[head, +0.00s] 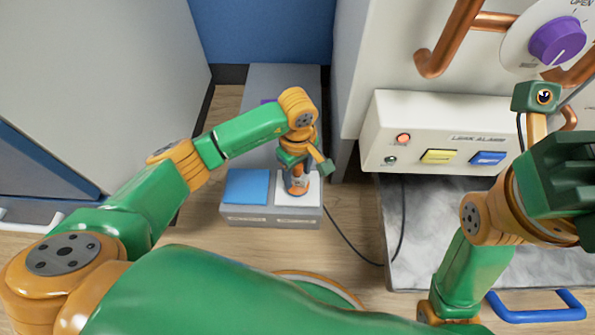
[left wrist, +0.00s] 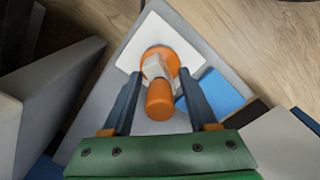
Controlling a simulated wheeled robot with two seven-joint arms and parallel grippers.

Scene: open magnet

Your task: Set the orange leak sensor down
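The orange leak sensor (left wrist: 160,98) has an orange round foot, a pale middle and an orange top. In the head view the leak sensor (head: 298,188) is small and partly hidden by my left gripper (head: 299,176). It appears to stand upright on the white square pad (head: 311,197) of a grey bench. In the left wrist view my left gripper (left wrist: 160,76) is open. Its two fingers are on either side of the sensor, with a visible gap on each side.
A blue square pad (head: 246,187) lies beside the white one. A cable (head: 352,248) runs along the floor. Pale cabinets flank the bench.

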